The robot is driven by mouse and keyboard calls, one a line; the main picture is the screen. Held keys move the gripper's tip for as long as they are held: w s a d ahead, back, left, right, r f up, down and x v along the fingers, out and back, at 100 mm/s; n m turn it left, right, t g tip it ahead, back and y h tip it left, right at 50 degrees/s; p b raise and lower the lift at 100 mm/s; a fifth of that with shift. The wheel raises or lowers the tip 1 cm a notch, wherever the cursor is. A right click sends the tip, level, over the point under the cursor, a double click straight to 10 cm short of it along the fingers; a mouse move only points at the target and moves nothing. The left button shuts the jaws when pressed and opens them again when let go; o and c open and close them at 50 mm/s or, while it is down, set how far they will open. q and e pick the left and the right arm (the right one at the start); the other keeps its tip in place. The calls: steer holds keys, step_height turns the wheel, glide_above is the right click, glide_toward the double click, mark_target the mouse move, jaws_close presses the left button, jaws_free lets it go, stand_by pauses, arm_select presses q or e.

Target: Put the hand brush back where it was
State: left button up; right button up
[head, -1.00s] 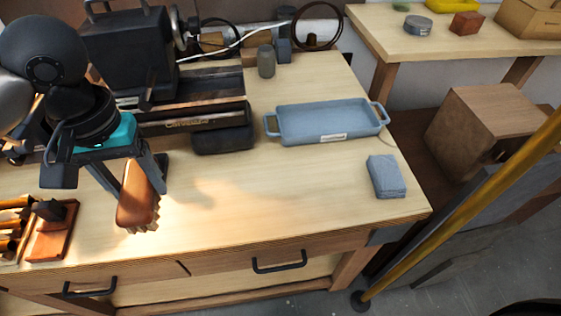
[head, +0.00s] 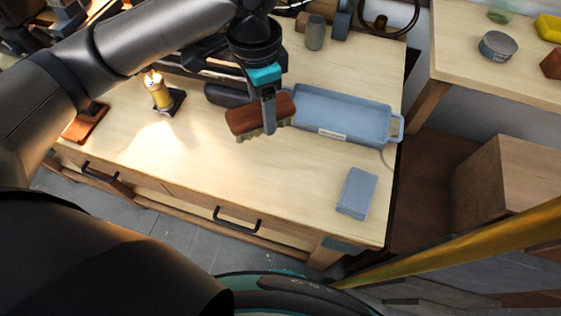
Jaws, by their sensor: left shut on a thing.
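The hand brush (head: 250,116) has a reddish-brown wooden back and pale bristles that face down. My left gripper (head: 269,125) is shut on it and holds it level above the bench, just left of the blue tray. The bench top under the brush is partly hidden by it. The blue-grey tray (head: 345,138) with two handles lies on the bench and looks empty. My right gripper is not in view.
A folded blue-grey cloth (head: 357,193) lies near the bench's front right corner. A small lit yellow lamp (head: 158,91) stands at the left. A grey-green jar (head: 315,33) stands behind the tray. The front middle of the bench top is clear.

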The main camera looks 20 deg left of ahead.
mark_target(278, 115)
arm_select(q)
steer(key=m+p, duration=0.2)
steer(key=m, duration=0.1)
steer(key=d+r+m+p, duration=0.1)
steer(key=m+p, duration=0.1)
steer(key=m, duration=0.1)
steer(key=d+r+m+p, duration=0.1)
steer(key=m+p, duration=0.1)
steer(key=m, duration=0.2)
steer(key=shift+s+d+r+p, duration=0.25)
steer(key=shift+p, duration=0.15)
steer(key=m, duration=0.1)
steer(key=m+p, duration=0.1)
steer(key=shift+s+d+r+m, duration=0.1)
steer(key=shift+s+d+m, duration=0.05)
steer(key=shift+d+m, duration=0.15)
step_height(278, 115, down, 16)
steer(key=shift+r+b, duration=0.1)
steer(key=shift+b, duration=0.8)
steer(key=shift+f+b, duration=0.35)
steer(key=shift+f, duration=1.85)
steer(key=shift+f, duration=0.15)
steer(key=o, duration=1.3)
